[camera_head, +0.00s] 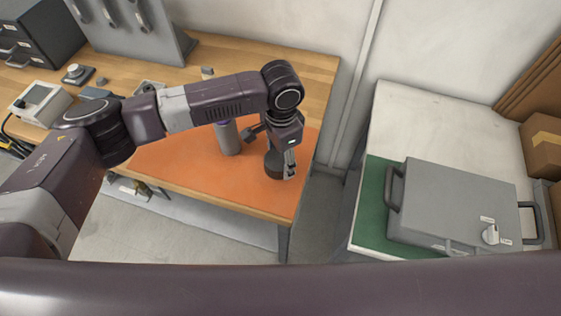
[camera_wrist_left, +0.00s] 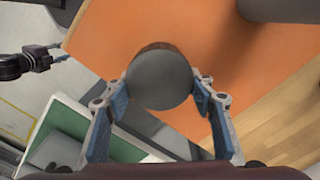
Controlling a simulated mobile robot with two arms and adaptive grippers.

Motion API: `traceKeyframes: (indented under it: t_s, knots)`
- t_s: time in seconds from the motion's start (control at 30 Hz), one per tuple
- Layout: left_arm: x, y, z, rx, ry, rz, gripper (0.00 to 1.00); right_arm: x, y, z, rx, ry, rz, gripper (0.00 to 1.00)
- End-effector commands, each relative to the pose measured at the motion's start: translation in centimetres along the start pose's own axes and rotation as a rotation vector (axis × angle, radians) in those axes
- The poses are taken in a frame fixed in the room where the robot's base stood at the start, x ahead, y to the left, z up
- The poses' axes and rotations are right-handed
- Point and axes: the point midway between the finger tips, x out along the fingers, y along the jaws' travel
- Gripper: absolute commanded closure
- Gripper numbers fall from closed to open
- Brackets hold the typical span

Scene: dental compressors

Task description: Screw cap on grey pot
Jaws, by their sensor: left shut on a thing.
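My left gripper (camera_head: 284,170) is over the right part of the orange mat, pointing down, shut on a short dark grey round piece (camera_head: 273,165). In the left wrist view the flat, round top of this grey piece (camera_wrist_left: 160,80) sits between the blue-padded fingers (camera_wrist_left: 157,100). A brownish edge shows behind it. I cannot tell whether this is the cap alone or the pot with the cap on it. A taller grey cylinder (camera_head: 229,138) stands upright on the mat to its left. My right gripper (camera_wrist_left: 45,58) shows small at the left of the wrist view, away from the piece.
The orange mat (camera_head: 190,165) covers the front of the wooden bench (camera_head: 310,72). Small devices and a drawer unit (camera_head: 35,38) stand at the left. To the right, across a gap, a grey case (camera_head: 455,205) lies on a green mat (camera_head: 372,205) on a white table.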

Motion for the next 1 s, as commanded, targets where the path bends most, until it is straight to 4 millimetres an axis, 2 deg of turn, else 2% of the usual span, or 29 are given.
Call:
traceKeyframes:
  t_s: [0.17,0.4,0.6,0.8,1.0]
  knots:
    - [-3.5,-0.1,-0.1,0.001,0.005,-0.003,0.70,0.9,0.0,0.1,0.000,0.000,0.001,0.71]
    - [-10.6,-0.1,-0.1,0.001,0.005,-0.004,0.70,2.2,0.2,0.3,-0.001,-0.001,0.002,0.71]
    - [-15.3,0.0,-0.1,0.001,0.003,-0.002,0.70,2.8,0.3,0.3,-0.002,-0.001,0.003,0.71]
    - [-17.8,0.0,0.0,-0.001,0.001,-0.001,0.70,3.1,0.3,0.4,-0.002,-0.001,0.004,0.71]
    - [-18.5,0.0,0.0,-0.001,0.000,0.000,0.70,3.1,0.3,0.4,-0.002,-0.001,0.004,0.71]
